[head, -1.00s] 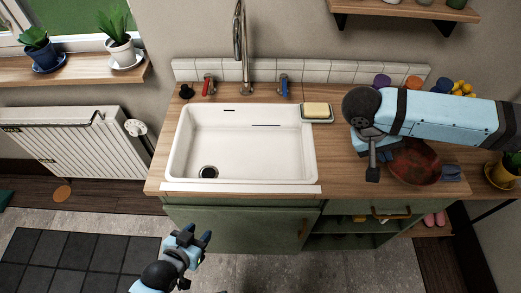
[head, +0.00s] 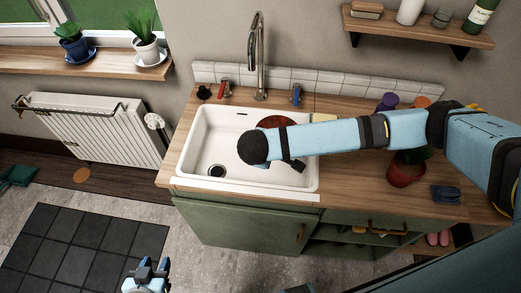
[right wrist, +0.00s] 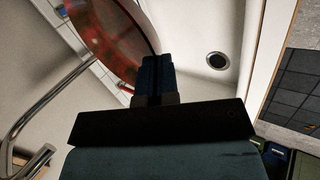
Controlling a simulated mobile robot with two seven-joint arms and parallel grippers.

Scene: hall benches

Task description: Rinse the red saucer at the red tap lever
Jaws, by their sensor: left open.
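The red saucer (right wrist: 105,30) shows at the top left of the right wrist view, tilted, with its edge at my right gripper's fingers (right wrist: 154,75). The fingers are together on the rim. In the head view the saucer (head: 272,122) is over the right part of the white sink (head: 205,140), partly hidden by my right arm. The red tap lever (head: 224,89) stands behind the sink, left of the tall tap (head: 252,60). My left gripper (head: 151,266) is open and empty, low in front of the cabinet.
A blue lever (head: 296,95) stands right of the tap. A black knob (head: 204,92) is at the left. A red plant pot (head: 405,172) and a dark blue object (head: 446,195) stand on the right counter. The left counter strip is clear.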

